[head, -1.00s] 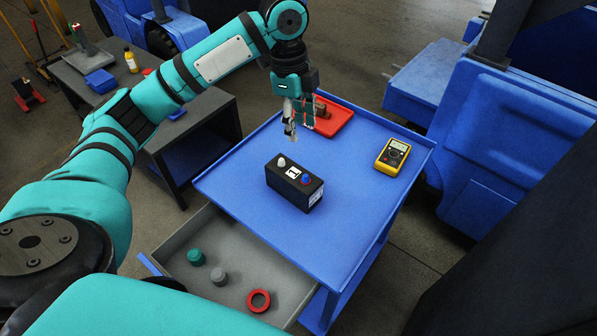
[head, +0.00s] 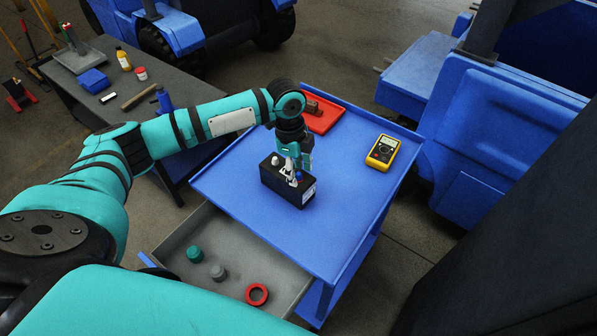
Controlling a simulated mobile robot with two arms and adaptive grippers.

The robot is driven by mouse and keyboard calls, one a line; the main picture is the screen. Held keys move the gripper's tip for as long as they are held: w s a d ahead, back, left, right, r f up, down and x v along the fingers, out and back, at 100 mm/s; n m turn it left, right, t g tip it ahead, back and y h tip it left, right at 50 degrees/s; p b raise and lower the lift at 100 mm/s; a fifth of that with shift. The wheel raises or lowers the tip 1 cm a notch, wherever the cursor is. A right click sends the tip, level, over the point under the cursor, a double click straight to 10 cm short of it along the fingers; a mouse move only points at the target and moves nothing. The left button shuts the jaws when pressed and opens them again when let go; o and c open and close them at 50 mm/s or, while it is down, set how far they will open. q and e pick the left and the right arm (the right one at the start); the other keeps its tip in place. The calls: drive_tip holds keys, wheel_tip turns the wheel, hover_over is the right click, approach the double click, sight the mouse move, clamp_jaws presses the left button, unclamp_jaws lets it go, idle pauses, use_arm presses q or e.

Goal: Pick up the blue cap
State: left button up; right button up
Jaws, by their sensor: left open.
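The blue cap (head: 298,175) sits on top of a black battery-like box (head: 278,188) on the blue cart top. A light grey cap (head: 275,160) sits at the box's other end. My left gripper (head: 293,180) points down over the box, open, with its fingers at the blue cap. The fingers partly hide the cap, and I cannot tell whether they touch it. My right gripper is not in view.
The cart top (head: 340,200) is mostly clear, with a yellow multimeter (head: 382,152) at right and a red tray (head: 325,117) behind. An open drawer (head: 180,235) below holds a teal cap (head: 194,253), a grey cap (head: 217,272) and a red ring (head: 257,294).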

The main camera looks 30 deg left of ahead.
sight(301, 175)
use_arm(q)
drive_tip(key=shift+d+f, duration=0.1)
drive_tip(key=shift+f, duration=0.1)
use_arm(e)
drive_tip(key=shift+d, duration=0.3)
use_arm(q)
drive_tip(key=c, duration=0.7)
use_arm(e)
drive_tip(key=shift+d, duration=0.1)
use_arm(q)
drive_tip(key=shift+r, duration=0.15)
